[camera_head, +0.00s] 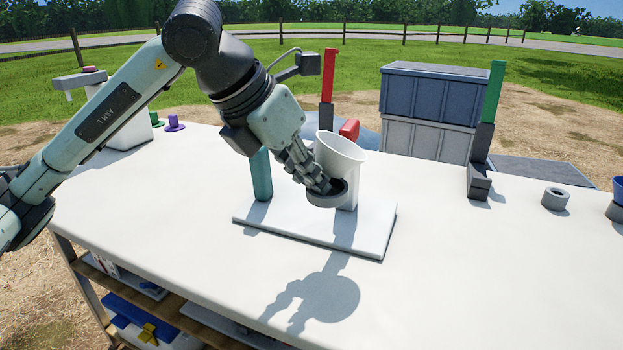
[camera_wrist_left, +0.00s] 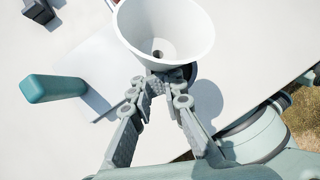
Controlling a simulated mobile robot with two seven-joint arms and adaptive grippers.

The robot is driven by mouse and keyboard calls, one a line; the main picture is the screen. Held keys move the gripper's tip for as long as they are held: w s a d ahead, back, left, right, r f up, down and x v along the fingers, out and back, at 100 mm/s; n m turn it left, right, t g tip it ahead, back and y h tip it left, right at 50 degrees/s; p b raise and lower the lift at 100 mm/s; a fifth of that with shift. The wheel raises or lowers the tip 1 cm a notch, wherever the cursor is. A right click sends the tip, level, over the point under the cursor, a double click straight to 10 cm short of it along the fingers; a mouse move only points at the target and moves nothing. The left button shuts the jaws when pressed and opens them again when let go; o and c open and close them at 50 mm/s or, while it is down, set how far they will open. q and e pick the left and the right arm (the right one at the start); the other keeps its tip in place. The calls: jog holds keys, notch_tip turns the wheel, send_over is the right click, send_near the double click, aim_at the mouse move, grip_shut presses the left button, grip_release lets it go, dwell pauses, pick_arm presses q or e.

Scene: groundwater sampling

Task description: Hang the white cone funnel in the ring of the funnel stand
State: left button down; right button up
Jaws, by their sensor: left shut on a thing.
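The white cone funnel (camera_head: 342,152) is upright, wide mouth up, above the white base plate (camera_head: 372,240). My left gripper (camera_head: 326,186) is shut on it low on its near side; the wrist view shows the fingertips (camera_wrist_left: 160,84) meeting at the funnel (camera_wrist_left: 165,30). A dark grey ring (camera_head: 325,200) shows just below the fingers, and a dark part shows behind the funnel in the wrist view (camera_wrist_left: 189,72). Fingers and funnel hide whether the funnel's lower end is inside the ring. A teal post (camera_head: 262,175) stands on the plate's left side. My right gripper is not in view.
A red upright (camera_head: 329,75) and a red block (camera_head: 349,129) are behind the funnel. A green upright on a dark block (camera_head: 481,160) and a small grey ring (camera_head: 555,198) stand to the right. The table front (camera_head: 450,290) is clear.

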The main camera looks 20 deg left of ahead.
pick_arm(q)
jog(key=shift+f, duration=0.2)
dwell(0.3)
jog(key=c, duration=1.5)
grip_release()
jog(key=shift+o, duration=0.2)
jog(key=shift+s+a+r, duration=0.15)
jog(key=shift+s+r, duration=0.05)
jog(key=shift+r, duration=0.3)
jog(key=v, duration=1.1)
